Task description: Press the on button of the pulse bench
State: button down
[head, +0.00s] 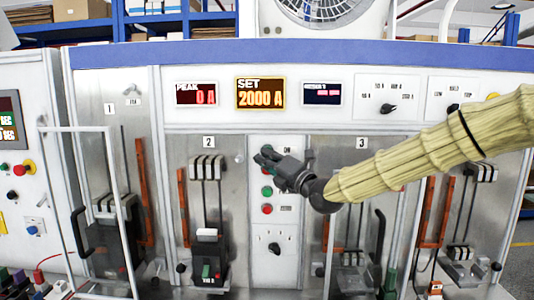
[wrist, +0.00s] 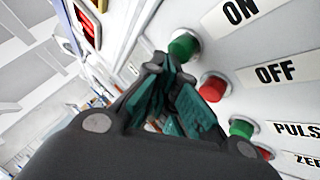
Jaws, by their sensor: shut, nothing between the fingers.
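The green on button (wrist: 184,46) sits on the pulse bench's white panel beside the ON label (wrist: 240,12) in the wrist view. In the head view the bench (head: 273,245) fills the middle, and my gripper covers the on button there. My gripper (wrist: 165,68) is shut and empty, its teal-padded fingertips close beside the on button. I cannot tell whether they touch it. In the head view my gripper (head: 265,156) is at the top of the narrow button column.
The red off button (wrist: 213,88) lies just below the on button. Below it are the green pulse button (wrist: 240,128) and another red button (wrist: 263,153). The SET display (head: 260,93) reads 2000 A; the PEAK display (head: 196,94) reads 0 A. Open metal frames (head: 62,205) jut out at left.

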jog(key=shift+w, duration=0.25)
jog(key=shift+w+d+r+b, duration=0.1)
jog(key=shift+w+r+b, duration=0.05)
jog(key=shift+r+b, duration=0.3)
dwell(1.2)
jog(key=shift+f, duration=0.1)
jog(key=shift+s+f+b, duration=0.4)
jog(key=shift+f+b, duration=0.05)
jog(key=shift+b, duration=0.5)
